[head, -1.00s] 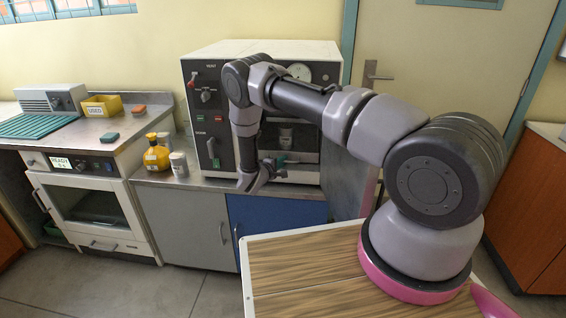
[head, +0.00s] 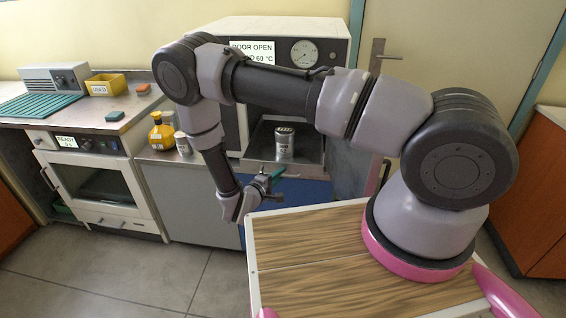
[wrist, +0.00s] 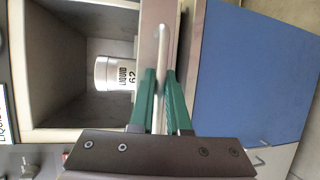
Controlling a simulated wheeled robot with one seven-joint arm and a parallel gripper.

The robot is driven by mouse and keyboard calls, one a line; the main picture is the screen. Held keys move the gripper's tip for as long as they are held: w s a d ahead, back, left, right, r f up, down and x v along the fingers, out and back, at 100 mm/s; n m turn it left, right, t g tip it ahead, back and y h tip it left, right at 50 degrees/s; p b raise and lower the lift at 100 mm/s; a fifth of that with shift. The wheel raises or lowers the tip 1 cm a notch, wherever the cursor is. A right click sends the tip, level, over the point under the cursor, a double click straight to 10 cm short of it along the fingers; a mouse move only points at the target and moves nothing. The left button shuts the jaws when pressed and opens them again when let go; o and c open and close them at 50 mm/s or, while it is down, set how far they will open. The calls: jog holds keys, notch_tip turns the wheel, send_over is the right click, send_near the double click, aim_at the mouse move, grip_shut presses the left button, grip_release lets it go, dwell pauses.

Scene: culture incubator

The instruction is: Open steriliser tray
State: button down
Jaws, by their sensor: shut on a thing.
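The steriliser (head: 330,50) stands on the counter with its door (head: 348,165) swung open to the right. Its display reads DOOR OPEN. A silver labelled can (head: 284,141) stands upright inside on a grey tray surface; it also shows in the wrist view (wrist: 116,73). The tray's front edge (wrist: 148,30) carries a pale metal bar handle (wrist: 161,45). My gripper (head: 275,175) is in front of the open chamber. In the wrist view its green fingers (wrist: 160,80) are shut on the handle, one on each side. My arm hides part of the steriliser's front.
A yellow bottle (head: 161,135) and a small container (head: 183,144) stand left of the steriliser. A white oven (head: 95,185) is further left. Below the tray is a blue cabinet door (wrist: 245,75). My wooden-topped base (head: 310,260) has floor between it and the cabinets.

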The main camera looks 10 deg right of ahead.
jog(key=s+a, duration=0.4)
jog(key=s, duration=0.8)
jog(key=c, duration=1.2)
grip_release()
jog(key=shift+o, duration=0.2)
